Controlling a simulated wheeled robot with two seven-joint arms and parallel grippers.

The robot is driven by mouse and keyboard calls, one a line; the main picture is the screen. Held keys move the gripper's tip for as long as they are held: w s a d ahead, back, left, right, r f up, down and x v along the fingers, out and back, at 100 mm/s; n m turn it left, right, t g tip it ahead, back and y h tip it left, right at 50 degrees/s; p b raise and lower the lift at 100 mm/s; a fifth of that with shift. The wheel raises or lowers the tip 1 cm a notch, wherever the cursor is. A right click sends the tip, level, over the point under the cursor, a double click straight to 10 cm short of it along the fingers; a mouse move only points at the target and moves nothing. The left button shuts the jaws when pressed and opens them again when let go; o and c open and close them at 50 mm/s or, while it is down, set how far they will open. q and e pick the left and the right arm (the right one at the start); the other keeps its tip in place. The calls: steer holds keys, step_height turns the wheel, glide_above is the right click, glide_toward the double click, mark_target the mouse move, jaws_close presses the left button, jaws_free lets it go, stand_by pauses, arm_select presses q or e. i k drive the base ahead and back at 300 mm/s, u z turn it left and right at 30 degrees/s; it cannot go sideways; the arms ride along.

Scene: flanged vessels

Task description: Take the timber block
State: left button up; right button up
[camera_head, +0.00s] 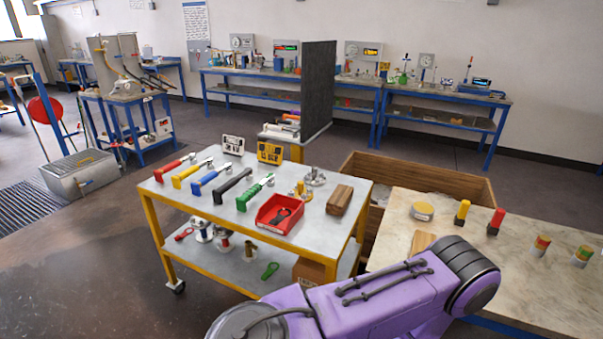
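A brown timber block (340,200) lies on the top shelf of the yellow-framed cart (185,201), near its right end. It is right of a red open bin (283,213) and nothing covers it. A flat, lighter wooden piece (423,241) lies on the pale-topped table at the right, partly hidden by my purple arm. That arm crosses the bottom centre of the view. Neither of my grippers shows.
The cart also holds several coloured-handled tools (210,182), a metal flange (315,178) and two small signs. A wooden crate (440,178) stands behind the pale-topped table (520,260), which carries several small coloured pieces. Floor is clear left of the cart.

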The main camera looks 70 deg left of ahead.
mark_target(338, 202)
steer(key=k, duration=0.2)
steer(key=u, duration=1.2)
